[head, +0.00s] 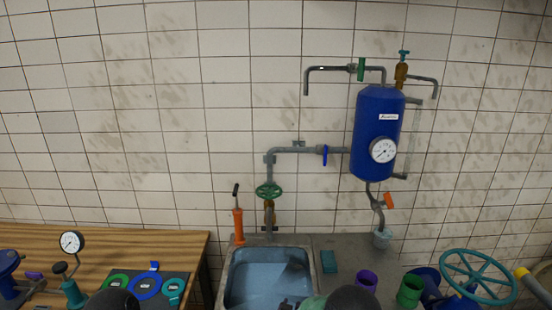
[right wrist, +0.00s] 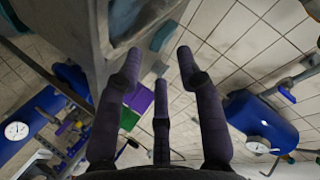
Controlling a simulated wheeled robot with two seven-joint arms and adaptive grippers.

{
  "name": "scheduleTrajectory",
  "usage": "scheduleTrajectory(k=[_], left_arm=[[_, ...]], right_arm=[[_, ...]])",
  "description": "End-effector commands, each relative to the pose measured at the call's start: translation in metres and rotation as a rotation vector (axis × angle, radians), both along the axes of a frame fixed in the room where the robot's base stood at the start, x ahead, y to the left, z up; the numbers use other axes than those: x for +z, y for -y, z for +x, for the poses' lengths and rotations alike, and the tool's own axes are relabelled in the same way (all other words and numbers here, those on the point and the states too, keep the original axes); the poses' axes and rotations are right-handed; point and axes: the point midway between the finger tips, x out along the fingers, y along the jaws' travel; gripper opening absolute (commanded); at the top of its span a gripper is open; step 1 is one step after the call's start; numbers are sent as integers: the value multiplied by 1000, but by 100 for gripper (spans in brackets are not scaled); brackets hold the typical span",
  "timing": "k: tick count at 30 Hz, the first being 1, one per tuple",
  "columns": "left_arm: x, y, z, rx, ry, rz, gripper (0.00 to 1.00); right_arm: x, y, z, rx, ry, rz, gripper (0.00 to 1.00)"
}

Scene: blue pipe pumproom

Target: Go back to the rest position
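My right gripper (right wrist: 158,68) shows in the right wrist view with its dark fingers spread apart. It is open and nothing is between the fingers. Two dark rounded shapes at the bottom edge of the head view look like parts of my arms; no fingers can be made out there. My left gripper does not show.
A sink (head: 270,275) with bluish water stands below a green valve wheel (head: 269,191). A wooden bench (head: 120,245) is at left. A blue tank (head: 376,132) hangs on the wall. A purple cup (head: 366,280), green cup (head: 410,291) and teal handwheel (head: 478,277) are at right.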

Motion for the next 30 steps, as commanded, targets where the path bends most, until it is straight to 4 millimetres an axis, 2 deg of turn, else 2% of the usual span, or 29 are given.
scheduleTrajectory(k=[1, 3, 5, 6, 8, 9, 12, 15, 18, 20, 24, 30], left_arm=[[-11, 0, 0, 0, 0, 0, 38], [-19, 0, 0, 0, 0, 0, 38], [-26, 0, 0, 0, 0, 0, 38], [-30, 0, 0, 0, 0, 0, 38], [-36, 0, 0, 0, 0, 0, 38], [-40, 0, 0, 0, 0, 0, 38], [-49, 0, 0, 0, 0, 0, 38], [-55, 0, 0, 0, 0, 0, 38], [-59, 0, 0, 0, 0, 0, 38], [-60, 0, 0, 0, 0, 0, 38], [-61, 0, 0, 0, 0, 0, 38], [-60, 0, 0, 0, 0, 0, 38]], right_arm=[[-39, 15, -17, 55, -94, -1, 37], [-82, 26, -47, 148, -225, 7, 37], [-115, 34, -79, 227, -337, 22, 37], [-134, 38, -102, 277, -411, 34, 37], [-160, 43, -140, 352, -520, 58, 37], [-174, 46, -167, 402, -590, 77, 37], [-199, 50, -233, 518, -749, 127, 37], [-210, 51, -290, 616, -874, 176, 37], [-212, 51, -331, 685, -956, 215, 37], [-212, 50, -347, 714, -987, 229, 37], [-210, 50, -362, 743, -1016, 243, 37], [-210, 50, -362, 744, -1017, 243, 37]])
